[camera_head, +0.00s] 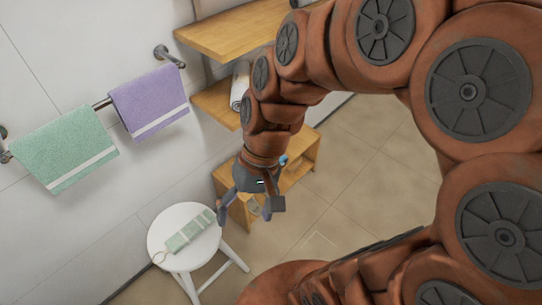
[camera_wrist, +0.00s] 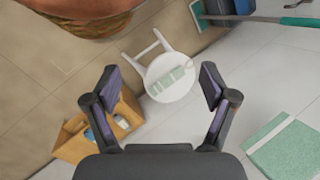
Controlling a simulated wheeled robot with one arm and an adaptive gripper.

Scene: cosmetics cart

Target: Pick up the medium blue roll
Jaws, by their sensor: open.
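A small blue item (camera_head: 283,160) shows just behind my gripper in the head view, at the low wooden cart (camera_head: 304,160). It may be the medium blue roll, but it is too small and covered to be sure. In the wrist view, a small blue and white item (camera_wrist: 89,135) sits in the wooden cart (camera_wrist: 73,150), left of my left finger. My gripper (camera_head: 245,211) hangs over the front of the cart with its fingers spread and nothing between them. In the wrist view, my gripper (camera_wrist: 158,82) is wide open and empty.
A round white stool (camera_head: 165,228) bearing a pale green strip-like item (camera_head: 190,231) stands left of my gripper. Green (camera_head: 66,150) and purple (camera_head: 148,101) towels hang on a wall rail. Wooden shelves (camera_head: 230,33) hold a white roll (camera_head: 239,92).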

